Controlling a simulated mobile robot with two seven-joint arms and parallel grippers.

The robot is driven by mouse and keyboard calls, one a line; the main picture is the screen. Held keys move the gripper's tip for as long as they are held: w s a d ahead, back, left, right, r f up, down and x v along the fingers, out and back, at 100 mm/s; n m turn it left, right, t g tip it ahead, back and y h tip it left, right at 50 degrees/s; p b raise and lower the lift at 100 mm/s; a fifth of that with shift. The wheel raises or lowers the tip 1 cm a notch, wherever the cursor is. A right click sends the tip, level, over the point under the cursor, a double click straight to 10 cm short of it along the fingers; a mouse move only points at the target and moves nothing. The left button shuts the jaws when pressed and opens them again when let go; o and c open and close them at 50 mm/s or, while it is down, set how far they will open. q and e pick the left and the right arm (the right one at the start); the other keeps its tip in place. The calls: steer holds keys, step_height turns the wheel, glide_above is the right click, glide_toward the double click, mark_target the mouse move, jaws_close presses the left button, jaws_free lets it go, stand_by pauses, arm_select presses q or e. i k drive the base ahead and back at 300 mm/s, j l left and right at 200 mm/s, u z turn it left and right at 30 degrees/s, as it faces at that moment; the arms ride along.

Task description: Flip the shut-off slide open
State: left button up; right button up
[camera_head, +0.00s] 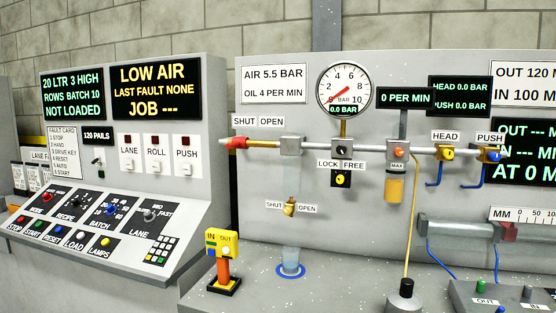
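A shut-off slide (241,143) with a red part and a brass-yellow part sits at the left end of the grey air pipe (370,149). A "SHUT OPEN" label (258,122) is above it, and the red part is on the left, under "SHUT". A grey block (291,146) is on the pipe to its right. The round gauge (343,90) above the pipe shows 0.0 BAR. A small brass drain valve (290,207) lower down has its own "SHUT" and "OPEN" labels. Neither of my grippers is in view.
A sloped control desk (100,228) with knobs and buttons stands left. A yellow-headed "IN/OUT" post (223,262), a clear cup (290,261) and a dark knob with a yellow cable (405,290) stand on the ledge below. The panel around the slide is clear.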

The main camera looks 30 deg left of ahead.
mark_target(237, 142)
steer(key=j, duration=2.1)
steer(key=i+z, duration=0.05)
steer(key=i, duration=0.05)
